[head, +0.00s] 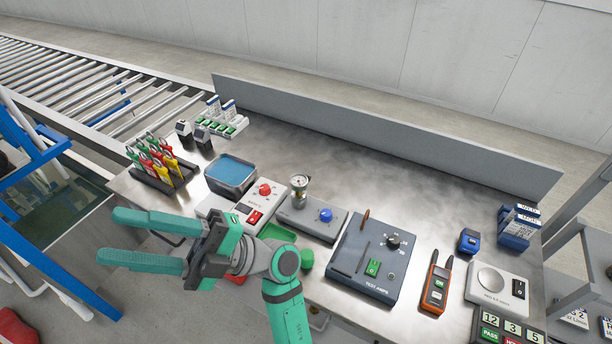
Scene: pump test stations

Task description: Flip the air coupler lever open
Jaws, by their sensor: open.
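My gripper (112,236) has teal fingers, spread apart with nothing between them. It points left, at the left front edge of the bench, in front of the tool rack. A grey unit with a pressure gauge (299,182) and a blue knob (325,215) stands at mid-bench, to the right of my gripper. I cannot clearly pick out an air coupler lever; my arm hides part of the bench front. A dark test box (372,272) with a brown upright piece (364,215) at its back stands right of the gauge unit.
A rack of coloured tools (158,165), a blue-topped tin (231,173) and a red-knobbed box (262,200) stand on the left. An orange meter (436,288) and a scale (497,288) stand on the right. The back middle of the bench (420,190) is clear.

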